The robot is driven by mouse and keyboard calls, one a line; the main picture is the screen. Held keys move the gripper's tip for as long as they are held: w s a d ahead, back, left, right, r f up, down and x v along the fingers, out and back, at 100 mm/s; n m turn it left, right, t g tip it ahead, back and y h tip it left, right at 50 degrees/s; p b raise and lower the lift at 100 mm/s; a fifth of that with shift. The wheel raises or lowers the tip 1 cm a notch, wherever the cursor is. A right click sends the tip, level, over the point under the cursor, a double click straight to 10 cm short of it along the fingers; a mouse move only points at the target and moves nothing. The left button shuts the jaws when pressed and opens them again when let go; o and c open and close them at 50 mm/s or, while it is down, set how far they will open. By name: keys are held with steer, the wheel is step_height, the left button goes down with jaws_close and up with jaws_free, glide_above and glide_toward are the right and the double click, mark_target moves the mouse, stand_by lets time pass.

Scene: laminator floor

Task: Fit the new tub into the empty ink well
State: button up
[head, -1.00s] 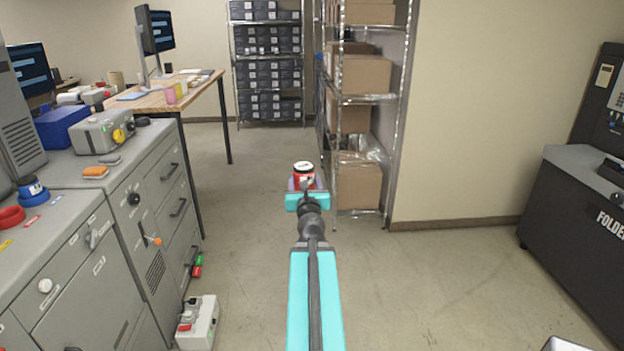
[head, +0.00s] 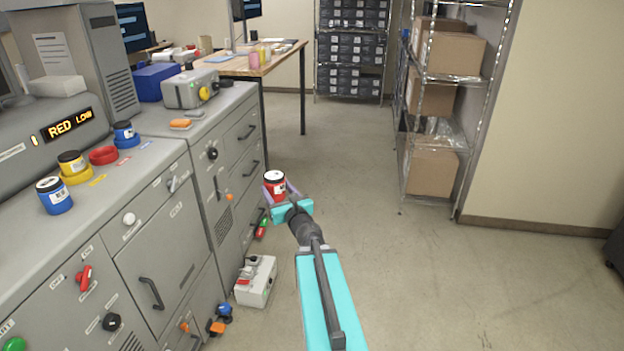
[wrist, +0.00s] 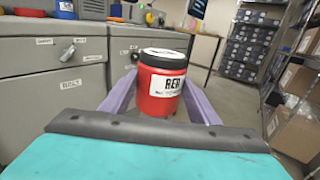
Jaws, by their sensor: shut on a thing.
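My gripper (head: 275,191) is shut on a red tub (head: 275,182) with a white and black lid, held upright off the right side of the machine, out over the floor. In the wrist view the red tub (wrist: 161,90) sits between the purple fingers, its label partly readable as "RED". The empty ink well is a red ring (head: 103,155) on the machine's top, apart from the tub. A blue tub (head: 123,130), a yellow-ringed tub (head: 72,162) and another blue tub (head: 54,196) stand near it. The display (head: 68,124) reads "RED LOW".
The grey machine (head: 160,225) with knobs and handles fills the left. A small grey box (head: 256,282) lies on the floor beside it. A wire shelf (head: 480,110) with cartons stands at the right.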

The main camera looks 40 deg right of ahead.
steer(key=w+a+f+n+y+b, duration=0.15)
steer(key=a+y, duration=0.25)
steer(key=a, duration=0.4)
steer(key=w+a+f+n+y, duration=0.1)
steer(key=a+f+n+y, duration=0.2)
steer(key=a, duration=0.5)
steer(key=w+a+f+n+y, duration=0.1)
steer(key=w+a+n+y, duration=0.15)
steer(key=a+y, duration=0.45)
steer(key=s+a+n+g+y, duration=0.3)
steer(key=s+a, duration=0.1)
steer(key=a, duration=0.4)
steer(key=s+a+n+g+y, duration=0.3)
steer(key=s+a+n, duration=0.1)
steer(key=a, duration=0.4)
steer(key=shift+r+g, duration=0.4)
steer(key=shift+a, duration=0.1)
